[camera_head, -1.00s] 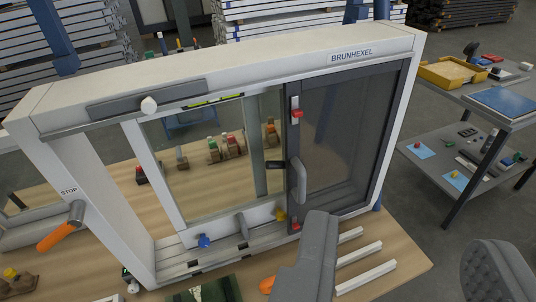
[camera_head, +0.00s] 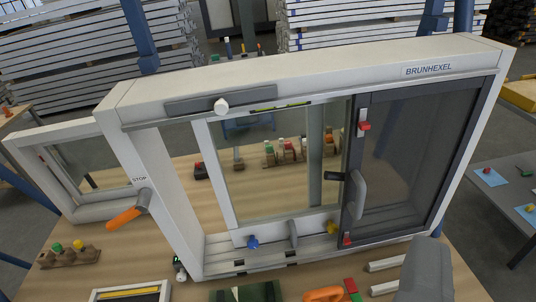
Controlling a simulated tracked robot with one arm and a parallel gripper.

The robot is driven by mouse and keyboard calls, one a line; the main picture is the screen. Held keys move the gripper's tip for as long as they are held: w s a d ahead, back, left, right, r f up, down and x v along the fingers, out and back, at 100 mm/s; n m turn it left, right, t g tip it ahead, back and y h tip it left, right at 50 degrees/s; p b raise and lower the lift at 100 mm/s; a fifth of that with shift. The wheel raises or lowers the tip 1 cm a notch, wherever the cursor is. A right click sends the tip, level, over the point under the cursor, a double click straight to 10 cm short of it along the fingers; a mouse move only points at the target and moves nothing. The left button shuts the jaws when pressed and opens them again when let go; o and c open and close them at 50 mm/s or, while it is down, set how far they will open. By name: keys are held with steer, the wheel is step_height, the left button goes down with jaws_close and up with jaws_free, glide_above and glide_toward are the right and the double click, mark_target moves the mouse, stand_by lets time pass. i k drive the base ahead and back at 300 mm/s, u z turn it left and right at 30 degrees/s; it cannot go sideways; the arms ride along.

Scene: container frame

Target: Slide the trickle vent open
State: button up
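The trickle vent is a dark grey bar (camera_head: 265,96) along the top left front of the white frame (camera_head: 300,75). A round white knob (camera_head: 221,106) sits on it, a little left of its middle. I cannot tell from the bar how far it is slid. One grey finger of my gripper (camera_head: 426,268) shows at the bottom right, well below and right of the vent and touching nothing I can see. The other finger is outside the picture. The visible finger has clear space beside it, and the gripper looks open and empty.
A lever with an orange grip (camera_head: 125,217) sticks out at the frame's left post, by a STOP label. A grey sash (camera_head: 410,155) with a handle (camera_head: 358,194) fills the right side. Blue (camera_head: 253,243) and yellow (camera_head: 331,227) knobs sit low. The space before the vent is clear.

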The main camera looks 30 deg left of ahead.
mark_target(220, 103)
steer(key=k, duration=1)
steer(key=z, duration=0.7)
steer(key=i, duration=1.45)
steer(key=u, duration=0.85)
